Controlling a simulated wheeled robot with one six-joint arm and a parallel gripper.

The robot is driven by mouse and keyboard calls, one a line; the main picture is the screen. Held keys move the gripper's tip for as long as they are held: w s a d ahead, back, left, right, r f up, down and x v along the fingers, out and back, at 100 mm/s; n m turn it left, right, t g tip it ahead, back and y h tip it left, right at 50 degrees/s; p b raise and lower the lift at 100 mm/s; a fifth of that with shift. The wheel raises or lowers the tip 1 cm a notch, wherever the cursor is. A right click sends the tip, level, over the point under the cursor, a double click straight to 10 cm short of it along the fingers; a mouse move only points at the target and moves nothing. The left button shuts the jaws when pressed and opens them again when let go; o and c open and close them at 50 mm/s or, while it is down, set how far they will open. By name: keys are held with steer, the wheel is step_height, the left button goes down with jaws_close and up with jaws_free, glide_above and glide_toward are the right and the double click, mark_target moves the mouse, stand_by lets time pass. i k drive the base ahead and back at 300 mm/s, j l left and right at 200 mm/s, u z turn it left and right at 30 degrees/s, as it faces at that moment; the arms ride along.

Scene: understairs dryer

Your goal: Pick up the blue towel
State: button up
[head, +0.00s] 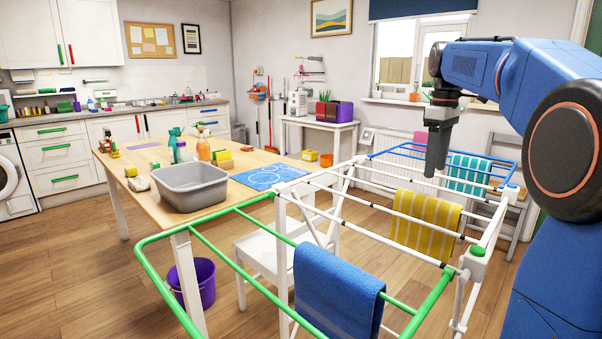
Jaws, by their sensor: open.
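The blue towel (338,293) hangs folded over the green rails of a drying rack (400,216) in the front middle of the head view; its lower end is cut off by the frame. My gripper (432,172) points down above the rack, farther back and to the right of the blue towel. It is open, and nothing shows between its fingers. A teal striped towel (467,176) hangs at the rack's blue end.
A wooden table (118,183) with a grey basin (190,186), bottles and a blue mat (268,177) stands left of the rack. A white chair (262,252) is between them. A purple bucket (192,284) sits on the floor. Open floor (80,270) lies at left.

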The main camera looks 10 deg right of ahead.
mark_target(336, 296)
steer(key=k+j, duration=0.2)
steer(key=k, duration=0.25)
steer(key=k+j, duration=0.2)
steer(key=k, duration=0.3)
